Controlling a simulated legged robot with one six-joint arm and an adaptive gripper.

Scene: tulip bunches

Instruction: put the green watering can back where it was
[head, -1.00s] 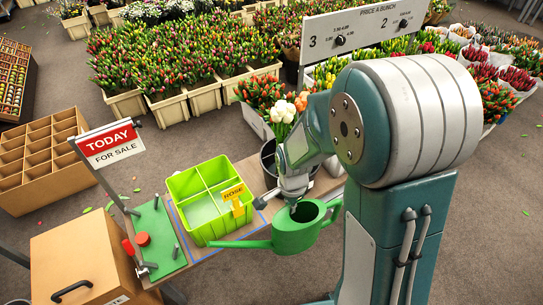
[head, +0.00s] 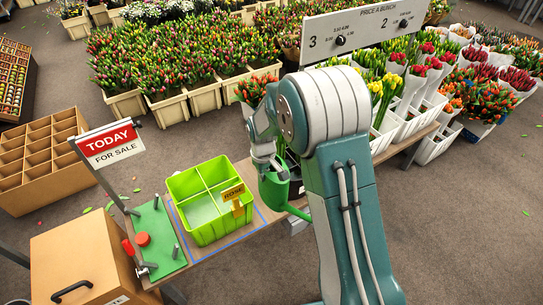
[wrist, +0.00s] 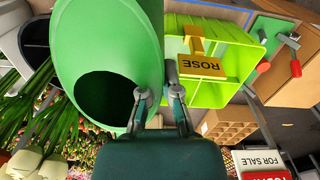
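The green watering can (head: 274,192) is at the right of the light-green divided crate (head: 208,232), by the table, partly hidden by my arm. Its spout points toward the lower right in the head view. My gripper (head: 266,160) is above it. In the wrist view the can (wrist: 95,35) fills the upper left with its dark opening visible, and my gripper fingers (wrist: 158,97) close around a green part of it. I cannot tell whether its base touches the table.
A yellow ROSE tag (head: 233,192) hangs on the crate's near right side. A dark bucket (head: 295,178) stands just behind the can. The green board (head: 155,240) with a red-handled clamp lies left. White tulip crates (head: 405,125) stand at the right.

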